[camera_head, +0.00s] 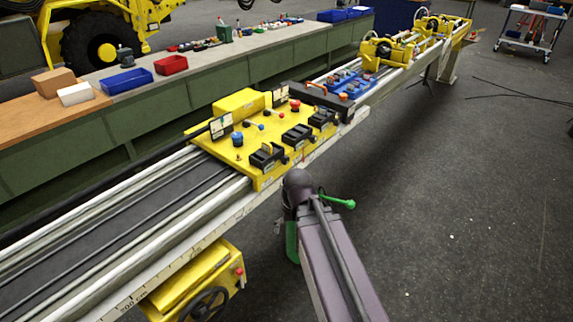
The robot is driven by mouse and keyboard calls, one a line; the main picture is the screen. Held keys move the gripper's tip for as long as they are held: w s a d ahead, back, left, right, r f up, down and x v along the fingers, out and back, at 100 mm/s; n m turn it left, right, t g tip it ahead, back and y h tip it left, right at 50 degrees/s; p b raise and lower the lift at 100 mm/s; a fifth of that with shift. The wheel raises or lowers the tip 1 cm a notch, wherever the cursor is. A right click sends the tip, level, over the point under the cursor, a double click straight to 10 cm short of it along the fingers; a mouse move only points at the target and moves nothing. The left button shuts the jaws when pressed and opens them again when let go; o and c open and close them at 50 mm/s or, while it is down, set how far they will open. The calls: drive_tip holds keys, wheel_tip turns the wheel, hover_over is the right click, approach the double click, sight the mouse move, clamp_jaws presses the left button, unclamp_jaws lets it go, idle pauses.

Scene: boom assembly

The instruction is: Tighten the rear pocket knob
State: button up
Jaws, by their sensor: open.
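A yellow carriage plate (228,160) sits across the long rails. Along its near side stand three black pockets: a near one (267,156), a middle one (297,137) and a far one (321,117). Small dark parts show beside them, too small to tell whether any is the rear pocket knob or how tight it is. A blue knob (237,138) and a red knob (295,104) stand upright on the plate. My purple arm rises from the bottom, its bend just in front of the plate's near edge. I cannot make out my gripper; it seems hidden behind the arm.
A blue tray of parts (346,84) sits farther along the rails. A long green bench (215,85) runs behind, with a red bin (171,65) and a blue bin (126,81). A yellow box with a handwheel (190,285) hangs below the rail.

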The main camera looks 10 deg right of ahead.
drive_tip(key=w+f+n+t+y+b, duration=0.35)
drive_tip(key=w+f+b, duration=0.3)
drive_tip(key=w, duration=0.25)
drive_tip(key=n+t+y+b, duration=0.3)
drive_tip(key=t+y+b, duration=0.3)
drive_tip(key=t+b, duration=0.8)
approach(287, 162)
wheel_tip(287, 162, up, 2)
drive_tip(key=s+d+g+b, duration=0.2)
drive_tip(key=d+g+b, duration=0.1)
drive_tip(key=shift+w+a+r, duration=0.1)
drive_tip(key=shift+r, duration=0.15)
drive_tip(key=shift+w+a, duration=0.1)
drive_tip(key=x, duration=1.3)
drive_tip(key=shift+w+a+f, duration=0.2)
drive_tip(key=shift+w, duration=0.05)
